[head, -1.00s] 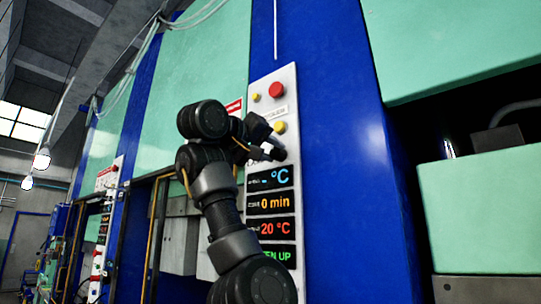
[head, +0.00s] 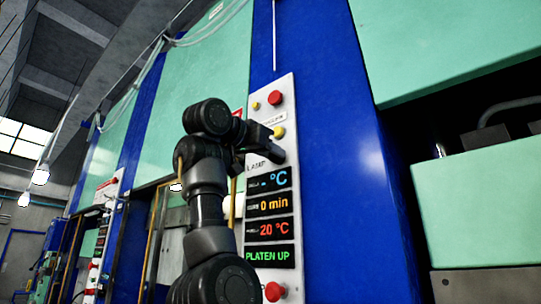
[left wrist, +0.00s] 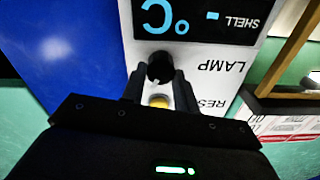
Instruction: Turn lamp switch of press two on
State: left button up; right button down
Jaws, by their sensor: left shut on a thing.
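The control panel (head: 285,190) of the near press is a white upright strip on a blue column. Its LAMP label is partly visible below my left gripper (head: 272,148) in the head view. In the left wrist view the panel is upside down, and the black lamp switch (left wrist: 160,68) sits beside the word LAMP. My left gripper (left wrist: 159,82) is shut on this switch, with a finger on each side. In the head view the gripper hides most of the switch, and its turned position is hard to tell. My right gripper is not in view.
A yellow button (head: 278,132) is just above the gripper, and a red button (head: 275,98) is higher. Displays reading "0 min" (head: 269,205), 20 °C and PLATEN UP are below. Another red button (head: 274,291) is at the bottom. A similar panel (head: 104,195) stands farther left.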

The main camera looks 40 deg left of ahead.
pick_arm(q)
jog(key=shift+m, duration=0.5)
jog(key=o, duration=1)
jog(key=shift+d, duration=0.1)
